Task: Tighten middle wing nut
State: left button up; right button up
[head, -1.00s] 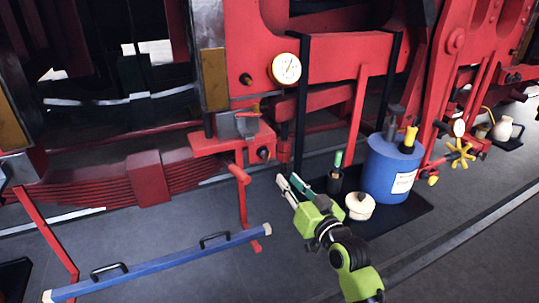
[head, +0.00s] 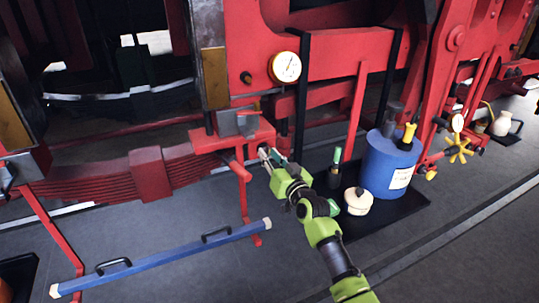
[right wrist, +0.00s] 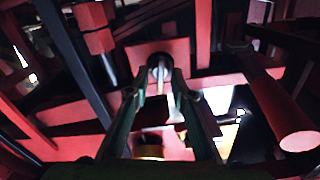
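My right gripper (head: 268,154) is at the front of a red bracket (head: 232,139) under the locomotive frame. Its two fingers are apart, and I see nothing held. In the right wrist view the fingers (right wrist: 157,95) point at a small round dark fitting with a pale centre (right wrist: 158,66), on a red face between and beyond the tips. I cannot tell whether this fitting is the middle wing nut; its wings do not show clearly. The fingers hide the bracket's front end in the head view. My left gripper is not in view.
A black mat (head: 408,204) to the right bears a blue can (head: 388,167), a cream pot (head: 358,201) and a dark cup (head: 334,178). A white gauge (head: 285,67) hangs above. Grey floor is open in front.

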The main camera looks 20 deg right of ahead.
grip_shut()
jog(key=shift+m, duration=0.4)
jog(key=m, duration=0.6)
jog(key=m+p, duration=0.1)
jog(key=m, duration=0.6)
jog(key=shift+d+f, duration=0.15)
jog(key=shift+f, duration=0.05)
dwell(1.2)
grip_release()
jog(key=shift+w, duration=0.1)
